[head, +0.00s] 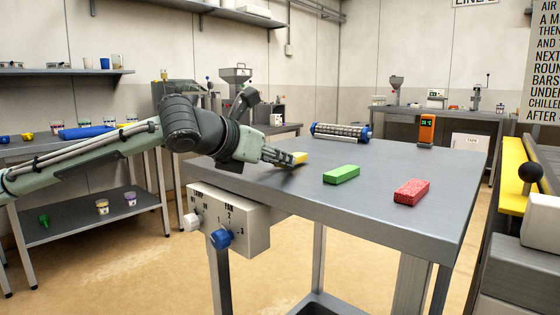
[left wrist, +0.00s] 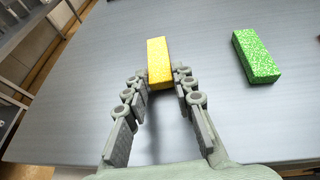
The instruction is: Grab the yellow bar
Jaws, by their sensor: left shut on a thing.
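The yellow bar (head: 299,157) lies on the grey metal table (head: 330,215), near its left side. My left gripper (head: 284,158) is at the bar, reaching in from the left, and partly hides it. In the left wrist view the yellow bar (left wrist: 158,58) sits between the tips of my left gripper (left wrist: 160,80), with its far part sticking out beyond them. The fingers are shut on its near end. Whether the bar touches the table cannot be told. My right gripper is not in view.
A green bar (head: 341,174) lies right of the yellow one, and a red bar (head: 411,192) further right. A control box with knobs (head: 232,222) hangs on the front edge.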

